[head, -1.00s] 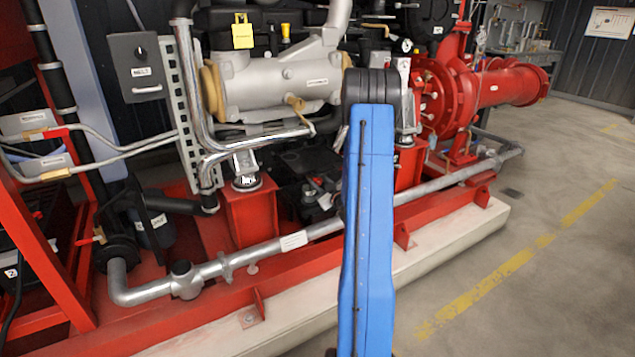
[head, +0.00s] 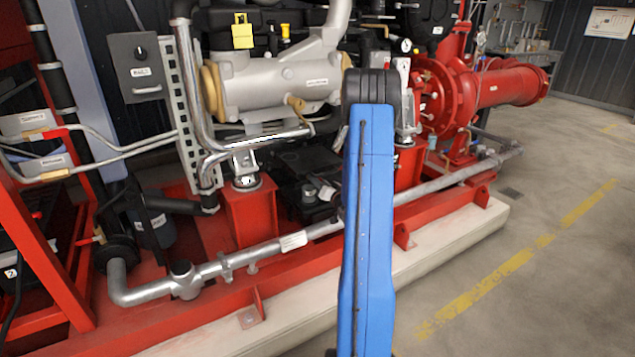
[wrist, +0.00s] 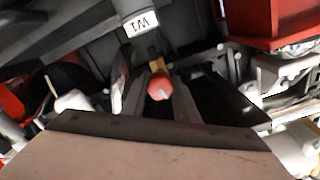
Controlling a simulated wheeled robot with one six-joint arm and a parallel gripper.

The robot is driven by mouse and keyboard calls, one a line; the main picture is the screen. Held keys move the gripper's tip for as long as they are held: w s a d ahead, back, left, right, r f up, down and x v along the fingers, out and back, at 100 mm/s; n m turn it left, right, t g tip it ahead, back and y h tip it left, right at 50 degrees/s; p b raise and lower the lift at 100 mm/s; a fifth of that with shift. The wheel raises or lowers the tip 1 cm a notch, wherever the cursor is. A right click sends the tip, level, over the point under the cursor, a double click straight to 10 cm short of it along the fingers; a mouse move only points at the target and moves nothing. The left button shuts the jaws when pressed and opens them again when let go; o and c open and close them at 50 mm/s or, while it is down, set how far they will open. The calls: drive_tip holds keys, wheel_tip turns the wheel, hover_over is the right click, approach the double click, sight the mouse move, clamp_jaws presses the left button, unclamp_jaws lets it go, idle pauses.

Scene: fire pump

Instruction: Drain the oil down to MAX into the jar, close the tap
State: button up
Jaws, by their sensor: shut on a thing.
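In the wrist view my gripper (wrist: 158,98) is shut on a small red tap knob (wrist: 160,88). A brass fitting (wrist: 156,65) shows just behind the knob, below a dark engine part. In the head view my blue arm stands in front of the engine and hides my gripper and the tap. I cannot make out the jar, the oil level or any oil flow in either view.
The red frame (head: 250,215) and a grey pipe (head: 265,250) run low in front of the engine (head: 270,82). The floor (head: 540,230) at the right is clear.

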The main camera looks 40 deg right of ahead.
drive_tip(key=shift+m, duration=1.6)
drive_tip(key=o, duration=1.1)
drive_tip(key=shift+c, duration=0.2)
drive_tip(key=v, duration=1.7)
drive_tip(key=shift+s, duration=0.2)
drive_tip(key=shift+a, duration=0.1)
